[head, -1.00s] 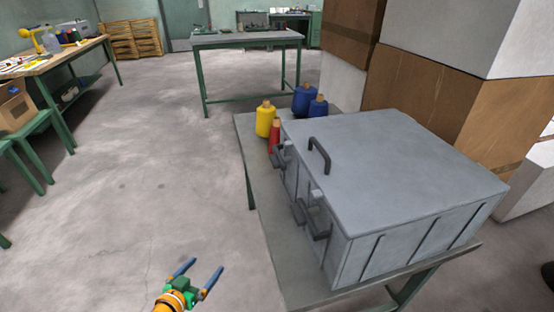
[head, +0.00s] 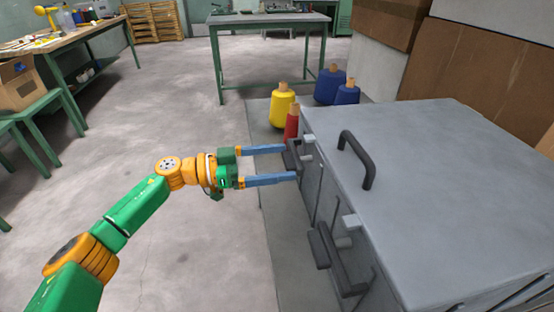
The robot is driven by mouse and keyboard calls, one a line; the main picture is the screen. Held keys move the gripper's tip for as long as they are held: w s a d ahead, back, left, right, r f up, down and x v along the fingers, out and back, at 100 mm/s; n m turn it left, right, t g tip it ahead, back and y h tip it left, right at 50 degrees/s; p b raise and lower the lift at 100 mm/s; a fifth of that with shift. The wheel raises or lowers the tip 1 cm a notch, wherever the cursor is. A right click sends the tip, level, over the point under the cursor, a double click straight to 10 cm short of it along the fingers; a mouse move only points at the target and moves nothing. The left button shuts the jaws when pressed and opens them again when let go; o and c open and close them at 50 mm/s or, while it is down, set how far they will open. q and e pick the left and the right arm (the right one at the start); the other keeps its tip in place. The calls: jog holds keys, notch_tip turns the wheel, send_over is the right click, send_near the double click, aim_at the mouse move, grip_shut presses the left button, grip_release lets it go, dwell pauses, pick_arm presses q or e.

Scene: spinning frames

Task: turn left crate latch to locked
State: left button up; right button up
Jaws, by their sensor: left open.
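A grey crate (head: 450,190) with a dark lid handle (head: 357,158) stands on a table at the right in the head view. Its front side carries two dark latches. The farther latch (head: 291,156) is beside the red spool, and the nearer latch (head: 332,258) is lower in the picture. My left gripper (head: 291,163) is open, its two blue fingers pointing right, with the tips at the farther latch. One finger is on each side of it in the picture; I cannot tell whether they touch it. My right gripper is not in view.
Yellow (head: 282,106), red (head: 291,124) and blue spools (head: 329,86) stand behind the crate on the table (head: 285,240). Cardboard boxes (head: 480,68) are stacked at the back right.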

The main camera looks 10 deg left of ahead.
pick_arm(q)
grip_shut()
dwell(0.3)
